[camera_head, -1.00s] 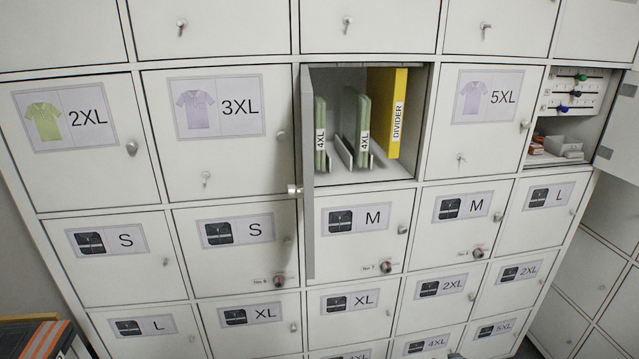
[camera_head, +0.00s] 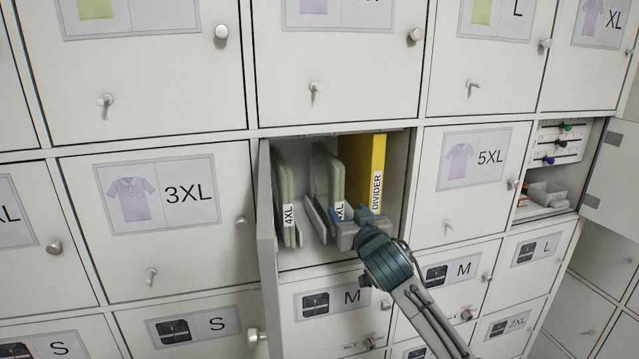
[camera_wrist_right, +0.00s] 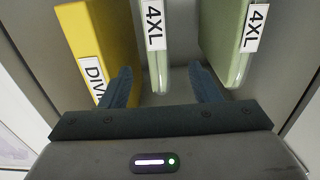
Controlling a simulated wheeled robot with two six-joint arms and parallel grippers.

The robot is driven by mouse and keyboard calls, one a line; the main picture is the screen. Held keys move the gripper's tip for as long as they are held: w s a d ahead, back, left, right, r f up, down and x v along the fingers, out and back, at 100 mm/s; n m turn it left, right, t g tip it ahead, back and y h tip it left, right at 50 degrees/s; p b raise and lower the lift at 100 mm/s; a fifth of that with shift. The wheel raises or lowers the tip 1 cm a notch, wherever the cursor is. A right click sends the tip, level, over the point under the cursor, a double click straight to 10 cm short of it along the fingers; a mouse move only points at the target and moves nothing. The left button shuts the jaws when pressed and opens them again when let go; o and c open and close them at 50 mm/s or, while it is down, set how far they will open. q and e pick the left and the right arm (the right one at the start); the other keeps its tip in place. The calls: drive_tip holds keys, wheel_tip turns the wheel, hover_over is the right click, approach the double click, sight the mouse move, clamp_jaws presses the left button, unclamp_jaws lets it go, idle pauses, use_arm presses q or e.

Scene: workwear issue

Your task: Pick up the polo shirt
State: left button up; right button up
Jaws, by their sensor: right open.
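Two folded pale-green polo shirts with 4XL labels stand upright in the open locker compartment. One (camera_head: 328,172) is in the middle, beside the yellow divider; the other (camera_head: 283,185) is at the left. My right gripper (camera_head: 352,216) is at the compartment's front, hiding the middle shirt's lower front and part of its label. In the right wrist view my right gripper (camera_wrist_right: 161,85) is open, with a finger on either side of the middle shirt (camera_wrist_right: 155,50). Contact cannot be told. The other shirt (camera_wrist_right: 228,45) is outside the fingers. My left gripper is not in view.
The yellow divider (camera_head: 366,165) stands close beside the middle shirt and near one finger in the right wrist view. The compartment's open door (camera_head: 267,240) juts out on the left. Metal holders stand between the shirts. Another open compartment (camera_head: 548,205) at the right holds small boxes.

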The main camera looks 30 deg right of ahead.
sight(340, 199)
drive_tip(key=shift+x, duration=0.95)
drive_tip(key=p+x, duration=0.3)
drive_tip(key=x, duration=0.1)
drive_tip(key=shift+w+d+p, duration=0.25)
drive_tip(key=shift+w+p, duration=0.05)
drive_tip(key=shift+p, duration=0.05)
drive_tip(key=shift+w+f, duration=0.15)
drive_tip(key=shift+w, duration=0.3)
drive_tip(key=shift+s, duration=0.1)
drive_tip(key=c, duration=1.2)
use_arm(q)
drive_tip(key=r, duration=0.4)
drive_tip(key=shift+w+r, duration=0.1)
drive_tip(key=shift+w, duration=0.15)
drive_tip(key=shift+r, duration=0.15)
use_arm(e)
drive_tip(key=shift+d+r, duration=0.1)
drive_tip(key=shift+r, duration=0.1)
